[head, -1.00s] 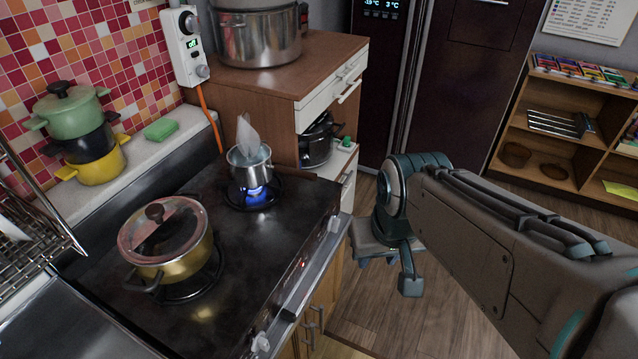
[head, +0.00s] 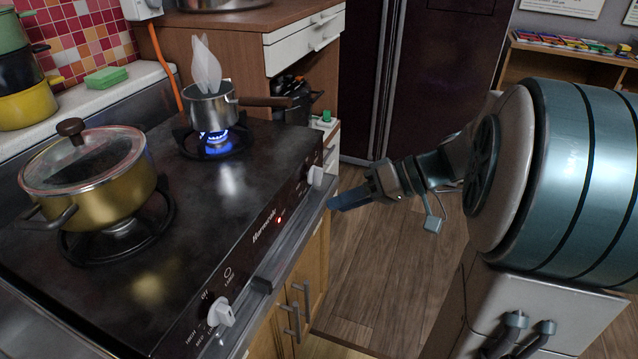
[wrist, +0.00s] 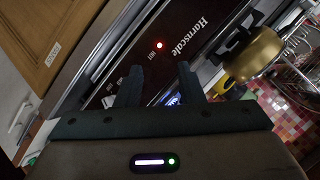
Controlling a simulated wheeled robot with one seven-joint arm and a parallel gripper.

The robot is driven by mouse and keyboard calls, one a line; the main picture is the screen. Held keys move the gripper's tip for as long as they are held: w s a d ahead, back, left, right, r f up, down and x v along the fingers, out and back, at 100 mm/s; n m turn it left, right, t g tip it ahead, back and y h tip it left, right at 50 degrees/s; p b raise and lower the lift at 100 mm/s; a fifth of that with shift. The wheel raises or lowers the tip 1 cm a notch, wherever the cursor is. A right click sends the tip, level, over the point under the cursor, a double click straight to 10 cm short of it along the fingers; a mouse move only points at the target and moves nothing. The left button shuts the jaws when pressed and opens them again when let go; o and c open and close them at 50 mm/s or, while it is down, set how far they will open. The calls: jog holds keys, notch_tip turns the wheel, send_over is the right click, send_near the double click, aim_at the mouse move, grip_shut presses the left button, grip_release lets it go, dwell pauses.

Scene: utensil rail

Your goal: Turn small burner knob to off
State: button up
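The small burner knob (head: 315,175) is a pale knob on the stove's front panel, at its far right end in the head view. A blue flame (head: 214,137) burns under the small saucepan (head: 211,105) on the rear burner. My gripper (head: 345,200) is in front of the panel, a little below and right of this knob, apart from it. In the wrist view my gripper (wrist: 160,82) shows two dark fingers spread apart with nothing held between them. They face the panel near its red light (wrist: 159,45). The knob is not clear in the wrist view.
A second pale knob (head: 221,313) is at the near end of the panel. A gold lidded pot (head: 95,195) stands on the front burner. A towel-bar-like handle (head: 272,270) runs along the stove's front edge. The floor (head: 375,270) before the stove is clear.

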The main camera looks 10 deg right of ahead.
jog(key=w+d+f+n+t+y+b, duration=0.2)
jog(key=w+d+f+t+b, duration=0.2)
jog(key=w+d+f+b, duration=0.15)
jog(key=t+y+b, duration=0.1)
jog(key=t+b, duration=0.2)
send_near(322, 176)
jog(key=shift+n, duration=0.3)
jog(key=b+x, duration=0.2)
jog(key=x, duration=0.6)
jog(key=shift+w+a+b, duration=0.15)
jog(key=shift+b, duration=0.2)
grip_shut()
